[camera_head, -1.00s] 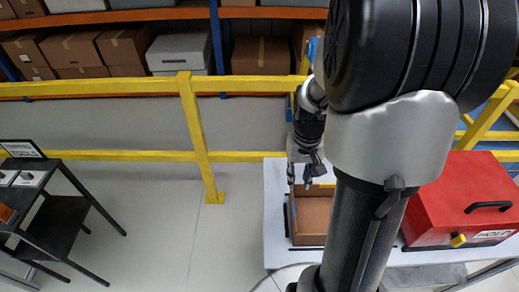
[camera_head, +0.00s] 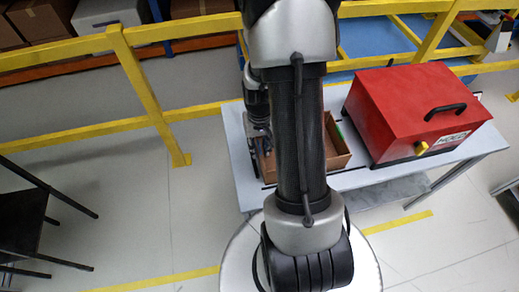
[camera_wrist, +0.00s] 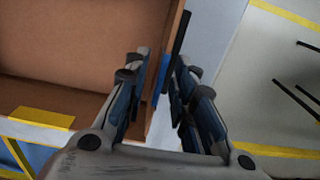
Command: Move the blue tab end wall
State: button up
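The brown open box (camera_head: 340,160) stands on the light table, partly hidden behind my arm. Its end wall with the blue tab (camera_wrist: 164,75) shows in the wrist view at the box's edge. My gripper (camera_wrist: 163,70) is open there, with one finger on the box's inner side and the other outside. The blue tab is between the fingers, with a gap seen around it; contact cannot be told. In the head view my gripper (camera_head: 258,138) is at the box's left end, its fingertips mostly hidden.
A yellow tab (camera_wrist: 42,117) sits on another box wall. A red case (camera_head: 415,110) with a black handle stands right of the box on the table (camera_head: 240,170). A yellow railing (camera_head: 140,85) runs behind. A dark stand (camera_head: 20,220) is at the left.

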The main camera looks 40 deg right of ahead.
jog(key=shift+f, duration=0.35)
jog(key=shift+c, duration=0.3)
grip_shut()
dwell(0.4)
